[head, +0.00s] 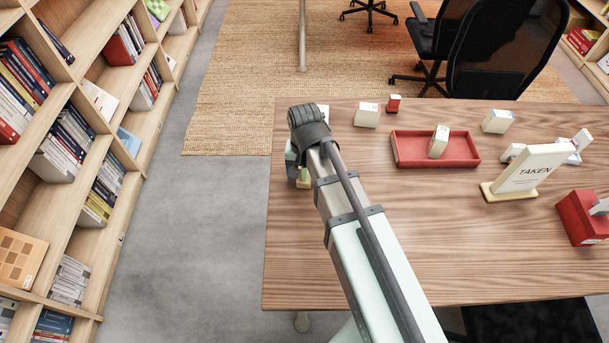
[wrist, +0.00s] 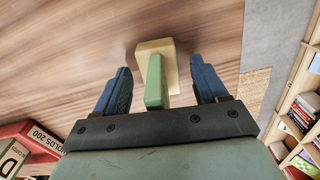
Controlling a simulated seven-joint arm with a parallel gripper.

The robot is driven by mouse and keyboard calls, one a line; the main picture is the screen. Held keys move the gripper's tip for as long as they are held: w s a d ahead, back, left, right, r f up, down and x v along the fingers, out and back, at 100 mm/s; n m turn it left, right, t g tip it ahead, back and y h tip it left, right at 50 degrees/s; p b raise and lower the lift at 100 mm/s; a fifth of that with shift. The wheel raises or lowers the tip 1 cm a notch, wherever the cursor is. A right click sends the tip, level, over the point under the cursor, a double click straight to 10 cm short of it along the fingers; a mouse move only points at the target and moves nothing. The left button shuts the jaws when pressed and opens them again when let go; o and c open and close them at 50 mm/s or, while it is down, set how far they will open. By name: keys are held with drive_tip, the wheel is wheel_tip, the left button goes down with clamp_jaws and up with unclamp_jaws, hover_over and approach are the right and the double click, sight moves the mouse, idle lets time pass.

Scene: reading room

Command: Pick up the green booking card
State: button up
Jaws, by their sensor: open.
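The green booking card (wrist: 155,84) stands on a pale yellow base (wrist: 156,48) on the wooden table. In the wrist view it lies between the two blue fingers of my gripper (wrist: 160,67), with a gap on each side. My gripper is open and holds nothing. In the head view my arm covers most of this spot at the table's left side; only a small part of the yellow-green piece (head: 303,179) shows beside the gripper. I cannot tell exactly how deep the card sits between the fingers.
A red tray (head: 405,161) holds a white block (head: 438,142). A TAKEN sign (head: 527,170) and a red box (head: 578,221) stand at right. The table's front middle is clear. Bookshelves line the left.

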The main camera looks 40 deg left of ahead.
drive_tip(key=shift+f, duration=0.25)
drive_tip(key=shift+c, duration=0.3)
drive_tip(key=c, duration=1.1)
drive_tip(key=shift+r, duration=0.15)
drive_tip(key=shift+c, duration=0.2)
